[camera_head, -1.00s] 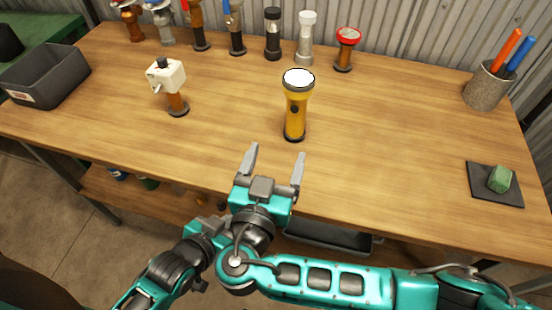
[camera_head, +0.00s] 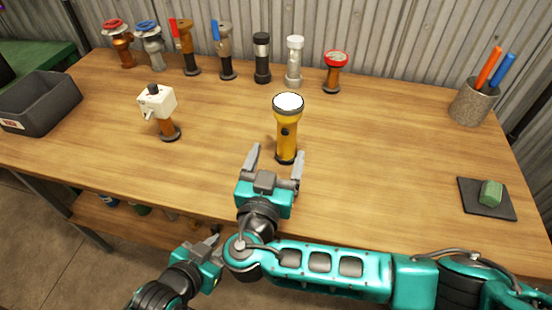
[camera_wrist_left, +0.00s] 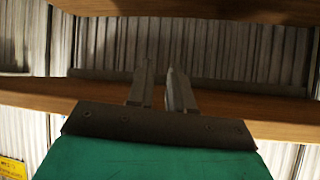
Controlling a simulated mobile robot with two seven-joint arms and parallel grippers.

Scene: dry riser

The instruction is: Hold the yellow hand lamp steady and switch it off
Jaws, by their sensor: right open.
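The yellow hand lamp (camera_head: 288,135) stands upright on the wooden bench with a white lens on top. A dark button (camera_head: 285,132) is on its near side. My right gripper (camera_head: 277,153) is open, its grey fingers pointing at the lamp. In the head view the fingertips lie either side of its lower body, with no clear contact. My left gripper (camera_head: 214,235) is below the bench's front edge, away from the lamp. In the left wrist view its fingers (camera_wrist_left: 159,70) show a narrow empty gap.
A white-topped fitting (camera_head: 158,105) stands left of the lamp, a grey bin (camera_head: 45,103) further left. Several valves and lamps line the back. A pen cup (camera_head: 474,103) and a dark mat (camera_head: 503,208) with a green block (camera_head: 491,193) are at right.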

